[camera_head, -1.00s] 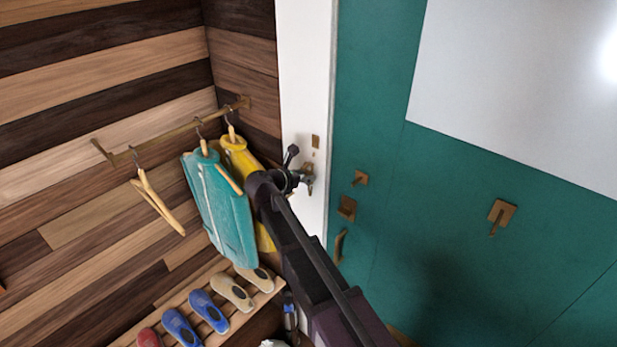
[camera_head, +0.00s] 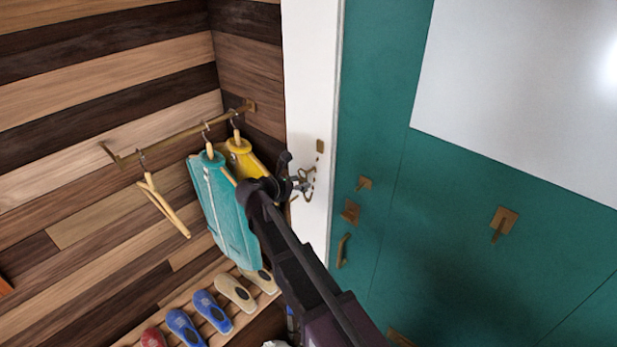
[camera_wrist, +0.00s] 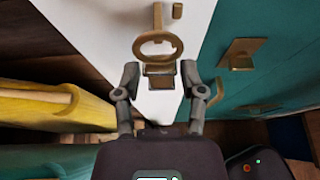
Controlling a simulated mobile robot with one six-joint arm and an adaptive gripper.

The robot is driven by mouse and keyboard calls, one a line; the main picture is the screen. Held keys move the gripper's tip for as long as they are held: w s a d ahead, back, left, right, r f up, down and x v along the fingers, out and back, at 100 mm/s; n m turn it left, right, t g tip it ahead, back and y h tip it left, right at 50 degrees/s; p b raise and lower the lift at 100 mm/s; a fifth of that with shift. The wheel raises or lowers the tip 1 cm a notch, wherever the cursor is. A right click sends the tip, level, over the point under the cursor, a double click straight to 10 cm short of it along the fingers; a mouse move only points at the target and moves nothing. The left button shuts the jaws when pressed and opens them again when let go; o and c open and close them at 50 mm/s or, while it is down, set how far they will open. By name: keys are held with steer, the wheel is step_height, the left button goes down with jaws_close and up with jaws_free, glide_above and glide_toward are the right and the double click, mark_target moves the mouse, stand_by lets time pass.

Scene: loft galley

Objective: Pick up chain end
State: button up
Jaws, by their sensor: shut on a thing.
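The chain (camera_head: 317,170) hangs from a small brass plate (camera_head: 320,146) on the white door post and runs down to my gripper (camera_head: 300,183). In the wrist view the chain end is a brass ring (camera_wrist: 141,50) with a short brass bar above it. My gripper (camera_wrist: 161,74) is shut on the chain end, with its fingertips just below the ring in the picture. The exact contact between fingertips and chain end is partly hidden. The plate also shows in the wrist view (camera_wrist: 177,11).
A teal garment (camera_head: 225,215) and a yellow garment (camera_head: 243,160) hang on a brass rail (camera_head: 180,137) left of my arm. Shoes (camera_head: 236,293) sit on a slatted rack below. The teal door (camera_head: 440,200) on the right carries brass fittings (camera_head: 350,211) and a handle (camera_head: 343,251).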

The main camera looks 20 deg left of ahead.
steer(key=s+a, duration=0.5)
steer(key=s, duration=0.7)
steer(key=shift+s, duration=0.35)
steer(key=shift+a, duration=0.1)
stand_by(0.7)
steer(key=w+d+r+p, duration=0.1)
steer(key=d, duration=0.8)
steer(key=w+d+r+p, duration=0.1)
steer(key=d, duration=0.9)
steer(key=shift+w+r, duration=0.2)
steer(key=shift+r, duration=0.05)
stand_by(0.8)
steer(key=shift+w, duration=0.1)
steer(key=w+d, duration=0.2)
steer(key=w, duration=0.3)
steer(key=shift+w+d+f, duration=0.15)
steer(key=shift+w+f, duration=0.15)
steer(key=shift+w, duration=0.05)
stand_by(1.2)
steer(key=shift+w, duration=0.1)
stand_by(0.5)
